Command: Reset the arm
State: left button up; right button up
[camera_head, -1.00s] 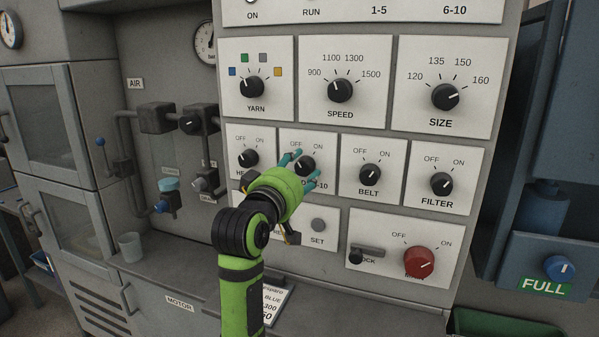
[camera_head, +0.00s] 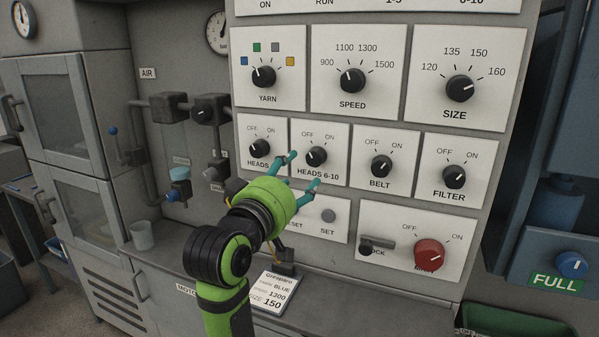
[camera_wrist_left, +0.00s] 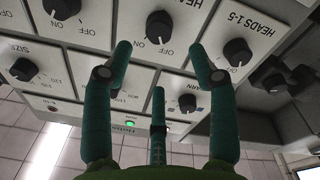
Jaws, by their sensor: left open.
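My left gripper (camera_head: 304,169) is open and empty in front of the control panel. The HEADS 1-5 knob (camera_wrist_left: 237,52) is right of the fingers there. My right gripper is not in view.
The SPEED knob (camera_head: 352,81), BELT knob (camera_head: 381,166) and FILTER knob (camera_head: 454,176) stick out of the panel. A red knob (camera_head: 429,254) sits lower right. A cup (camera_head: 143,235) and a printed card (camera_head: 274,292) are on the ledge below.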

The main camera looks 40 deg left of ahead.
pick_arm(q)
jog(key=shift+f, duration=0.15)
dwell(0.3)
jog(key=s+d+f+m+g+h, duration=0.1)
jog(key=d+f+m+g, duration=0.1)
jog(key=f, duration=0.7)
jog(key=s+d+f+m+g+h, duration=0.1)
jog(key=s+d+f+m+g, duration=0.1)
jog(key=f, duration=0.7)
jog(key=s+d+f+m+g, duration=0.2)
jog(key=d+f+m+g, duration=0.1)
jog(key=f, duration=0.6)
jog(key=shift+s+d+f+m+g+h, duration=0.1)
jog(key=shift+d+f+m+g+h, duration=0.15)
jog(key=shift+d+g+h, duration=0.2)
jog(key=s+d+f+m+g+h, duration=0.1)
jog(key=s+d+f+m+g, duration=0.2)
jog(key=s+f, duration=0.6)
jog(key=s+d+f+m+g, duration=0.3)
jog(key=s+d+f+g, duration=0.1)
jog(key=s+f, duration=0.5)
notch_tip(320, 180, down, 17)
jog(key=s+a+f+g, duration=0.2)
jog(key=s+a+f, duration=0.1)
jog(key=s+f, duration=1.5)
jog(key=shift+a+f, duration=0.15)
jog(key=shift+f, duration=0.1)
